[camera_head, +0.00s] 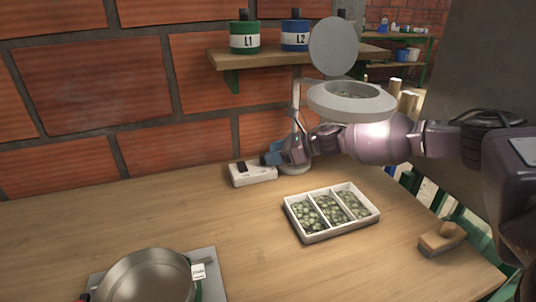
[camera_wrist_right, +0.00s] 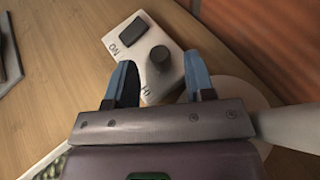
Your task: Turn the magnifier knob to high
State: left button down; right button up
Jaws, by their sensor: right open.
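The white control box (camera_head: 250,176) of the magnifier sits on the table near the brick wall. In the right wrist view the box (camera_wrist_right: 137,48) carries a black rocker switch (camera_wrist_right: 133,32) marked ON and a dark round knob (camera_wrist_right: 160,66), with "HI" printed beside the knob. My right gripper (camera_head: 268,160) is open at the box's right end. In the wrist view its two blue fingers stand either side of the knob, with gaps showing; I cannot tell any contact. My left gripper is out of view.
A white three-part tray (camera_head: 308,237) of greenish beans lies in mid-table. A metal pan (camera_head: 150,276) is at the front left and a wooden block (camera_head: 441,238) at the right edge. A shelf (camera_head: 285,58) with L1 and L2 tins hangs above. The left tabletop is clear.

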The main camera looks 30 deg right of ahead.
jog(key=p+v, duration=0.1)
jog(key=v, duration=0.5)
jog(key=shift+s+r, duration=0.1)
jog(key=shift+r, duration=0.1)
jog(key=shift+s+d+r, duration=0.2)
jog(key=shift+s+d, duration=0.3)
jog(key=shift+d, duration=0.05)
